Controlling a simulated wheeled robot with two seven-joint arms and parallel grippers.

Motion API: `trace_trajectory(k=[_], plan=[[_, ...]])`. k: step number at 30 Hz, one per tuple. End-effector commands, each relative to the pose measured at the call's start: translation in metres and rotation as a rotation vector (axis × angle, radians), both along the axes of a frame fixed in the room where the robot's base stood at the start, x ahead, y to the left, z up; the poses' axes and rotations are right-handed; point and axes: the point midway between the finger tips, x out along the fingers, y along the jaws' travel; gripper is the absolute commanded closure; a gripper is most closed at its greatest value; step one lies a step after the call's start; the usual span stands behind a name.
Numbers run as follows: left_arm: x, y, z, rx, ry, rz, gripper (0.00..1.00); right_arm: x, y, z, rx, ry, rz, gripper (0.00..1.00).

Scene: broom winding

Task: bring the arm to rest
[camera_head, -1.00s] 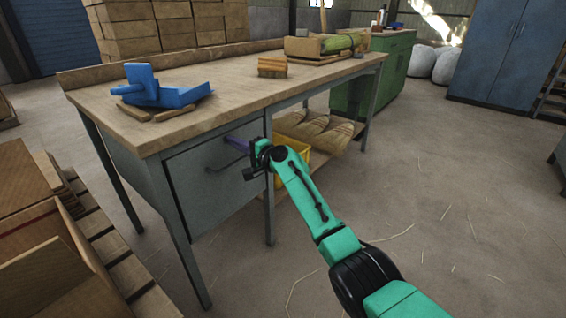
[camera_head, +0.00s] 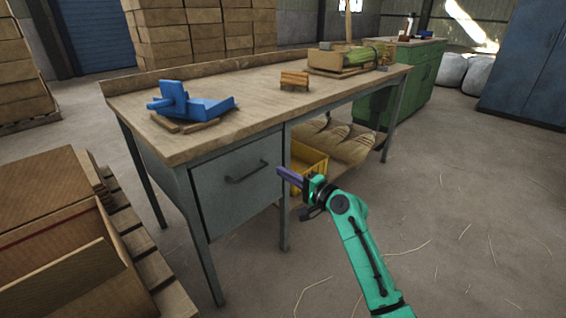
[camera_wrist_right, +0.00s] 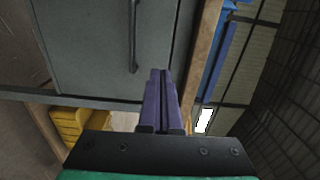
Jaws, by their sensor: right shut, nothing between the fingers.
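My right arm (camera_head: 362,245) is green and comes in from the lower right in the head view. Its right gripper (camera_head: 281,171) has purple fingers and is shut and empty. It is in front of the workbench (camera_head: 220,141), right of the closed grey drawer (camera_head: 236,184) and apart from its handle. In the right wrist view the fingers (camera_wrist_right: 160,75) lie together, with the drawer front and its dark handle (camera_wrist_right: 133,40) beyond them. My left gripper is not in view.
A yellow bin (camera_head: 308,158) and several brooms (camera_head: 345,146) are on the shelf below. Cardboard boxes (camera_head: 60,240) stand at the lower left. The floor at right is clear.

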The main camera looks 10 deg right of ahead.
Motion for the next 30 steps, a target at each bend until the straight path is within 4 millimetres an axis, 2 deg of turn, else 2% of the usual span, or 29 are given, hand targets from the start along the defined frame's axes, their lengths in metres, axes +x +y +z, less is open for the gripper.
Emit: trace_trajectory(k=[2,5,6,8,9,12,15,18,24,28,30], plan=[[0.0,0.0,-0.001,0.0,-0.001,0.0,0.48,-0.014,0.001,-0.023,-0.074,0.011,0.017,1.0],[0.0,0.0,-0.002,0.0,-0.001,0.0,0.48,-0.053,0.002,-0.081,-0.291,0.034,0.072,1.0],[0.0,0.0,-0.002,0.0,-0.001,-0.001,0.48,-0.076,-0.001,-0.109,-0.407,0.049,0.106,1.0],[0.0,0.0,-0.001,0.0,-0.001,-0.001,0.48,-0.115,-0.009,-0.15,-0.589,0.075,0.168,1.0],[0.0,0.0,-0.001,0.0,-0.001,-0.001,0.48,-0.141,-0.016,-0.172,-0.702,0.093,0.21,1.0],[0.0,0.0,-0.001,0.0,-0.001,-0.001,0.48,-0.197,-0.037,-0.212,-0.926,0.142,0.311,1.0],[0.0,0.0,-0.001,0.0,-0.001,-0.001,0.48,-0.244,-0.057,-0.235,-1.086,0.19,0.399,1.0],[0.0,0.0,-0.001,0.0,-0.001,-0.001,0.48,-0.283,-0.076,-0.248,-1.21,0.237,0.478,1.0],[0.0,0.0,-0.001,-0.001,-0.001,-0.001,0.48,-0.352,-0.112,-0.257,-1.395,0.333,0.624,1.0],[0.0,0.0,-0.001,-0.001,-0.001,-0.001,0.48,-0.393,-0.134,-0.256,-1.489,0.399,0.718,1.0],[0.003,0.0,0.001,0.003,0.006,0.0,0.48,-0.391,-0.135,-0.252,-1.498,0.409,0.726,1.0]])
